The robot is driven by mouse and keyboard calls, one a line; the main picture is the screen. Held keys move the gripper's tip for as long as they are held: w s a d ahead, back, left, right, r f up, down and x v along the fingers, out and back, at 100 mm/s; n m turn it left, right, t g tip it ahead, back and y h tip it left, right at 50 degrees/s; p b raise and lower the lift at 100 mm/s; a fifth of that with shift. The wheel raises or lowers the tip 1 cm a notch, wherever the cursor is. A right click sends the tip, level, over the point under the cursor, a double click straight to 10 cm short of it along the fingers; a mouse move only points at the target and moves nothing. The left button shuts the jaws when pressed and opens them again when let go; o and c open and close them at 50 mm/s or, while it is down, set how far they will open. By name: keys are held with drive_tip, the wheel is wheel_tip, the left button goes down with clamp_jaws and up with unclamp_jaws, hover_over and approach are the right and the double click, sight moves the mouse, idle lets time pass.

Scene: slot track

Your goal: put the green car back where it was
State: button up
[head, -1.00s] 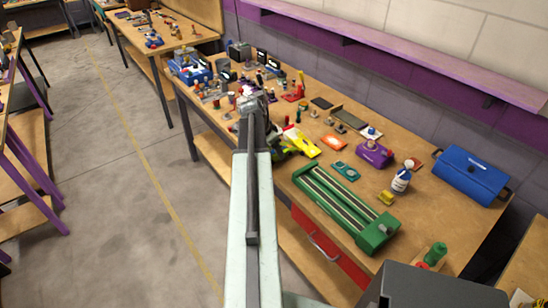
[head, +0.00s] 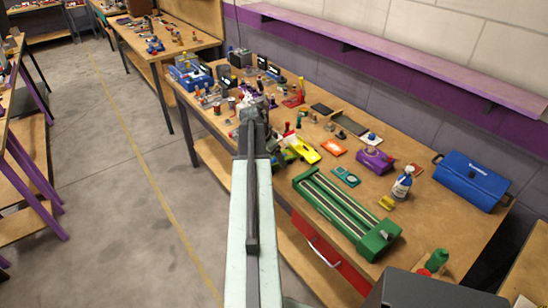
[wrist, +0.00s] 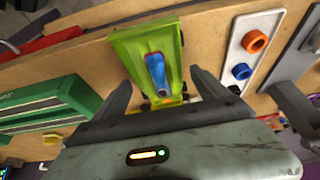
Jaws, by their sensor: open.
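The green car (wrist: 135,45) is a lime-green block body with a blue piece on top and dark wheels, seen from close above in the wrist view. My gripper (wrist: 162,80) is open, with one finger on each side of the car's near end. Whether the fingers touch it cannot be told. In the head view my gripper (head: 256,106) is at the bench's front edge, and my arm hides part of what is near it. The green slot track (head: 346,212) lies to the right on the bench; it also shows at the left of the wrist view (wrist: 40,105).
A yellow piece (head: 304,148) lies beside my arm. Many small items crowd the bench's left end. A pale plate with orange and blue rings (wrist: 255,50) lies right of the car.

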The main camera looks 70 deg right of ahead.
drive_tip(key=p+v, duration=0.9)
drive_tip(key=v, duration=0.2)
drive_tip(key=shift+a+r+p, duration=0.15)
drive_tip(key=shift+r+p, duration=0.05)
drive_tip(key=shift+p, duration=0.15)
drive_tip(key=shift+w, duration=0.15)
drive_tip(key=w+a+f+n+t+y, duration=0.15)
drive_tip(key=w+a+n, duration=0.95)
drive_tip(key=w+a, duration=1.45)
drive_tip(key=w+a+n+y, duration=0.2)
drive_tip(key=a+n, duration=1.1)
drive_tip(key=a, duration=2.4)
drive_tip(key=shift+w+a+f+t, duration=0.15)
drive_tip(key=shift+w+a+t, duration=0.15)
drive_tip(key=shift+a+t, duration=0.15)
